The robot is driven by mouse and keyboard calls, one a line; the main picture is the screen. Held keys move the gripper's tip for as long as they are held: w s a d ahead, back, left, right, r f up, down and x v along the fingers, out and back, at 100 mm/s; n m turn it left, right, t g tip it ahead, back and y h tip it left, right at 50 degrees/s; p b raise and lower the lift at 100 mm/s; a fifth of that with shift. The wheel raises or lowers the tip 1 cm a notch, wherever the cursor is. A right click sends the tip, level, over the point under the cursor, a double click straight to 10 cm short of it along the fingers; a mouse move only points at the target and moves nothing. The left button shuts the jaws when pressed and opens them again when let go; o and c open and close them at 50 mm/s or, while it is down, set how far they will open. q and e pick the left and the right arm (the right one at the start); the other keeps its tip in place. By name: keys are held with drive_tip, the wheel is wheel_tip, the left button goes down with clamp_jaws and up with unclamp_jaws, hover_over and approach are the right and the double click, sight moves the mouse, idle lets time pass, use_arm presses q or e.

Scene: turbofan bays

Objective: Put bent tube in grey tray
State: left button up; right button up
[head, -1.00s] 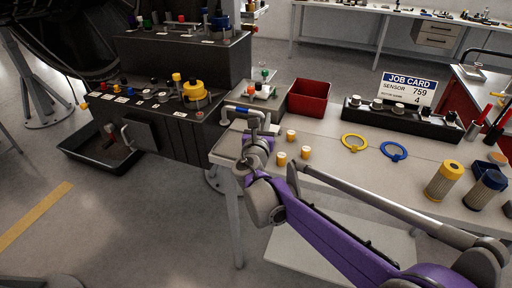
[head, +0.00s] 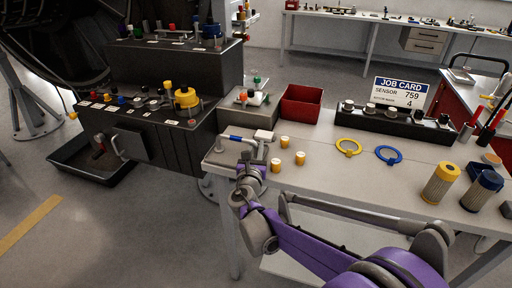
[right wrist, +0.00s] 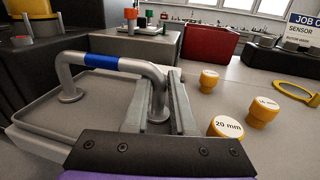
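The bent tube (head: 238,138) is grey with a blue band and two downturned legs. It also shows in the right wrist view (right wrist: 105,64), with its left foot over the floor of the grey tray (right wrist: 35,122). I cannot tell whether its feet touch that floor. The tray lies at the table's left end in the head view (head: 217,161). My right gripper (right wrist: 162,92) has its fingers on both sides of the tube's right leg, close against it, and looks shut on it. My left gripper is not in view.
Several yellow-and-white caps (head: 300,158) stand just right of the tray. A red bin (head: 301,104) is behind them. Yellow (head: 348,147) and blue (head: 388,156) rings lie farther right, near filters (head: 441,184). A dark panel block (head: 185,140) stands left of the table.

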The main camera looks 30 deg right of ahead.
drive_tip(key=o, duration=0.3)
drive_tip(key=shift+r, duration=0.1)
drive_tip(key=v, duration=1.2)
drive_tip(key=s+d+f+m+g+y, duration=0.25)
drive_tip(key=s+f+m+g, duration=0.35)
drive_tip(key=s+f+m, duration=0.6)
drive_tip(key=s+a+f+m+g+y, duration=0.3)
drive_tip(key=s+a+m+y, duration=0.5)
drive_tip(key=m, duration=0.8)
drive_tip(key=s+a+f, duration=0.1)
drive_tip(key=s+a, duration=0.1)
drive_tip(key=a, duration=0.2)
drive_tip(key=shift+s+a+p, duration=0.3)
drive_tip(key=shift+p, duration=0.05)
drive_tip(key=shift+f+y, duration=0.1)
drive_tip(key=shift+y, duration=0.15)
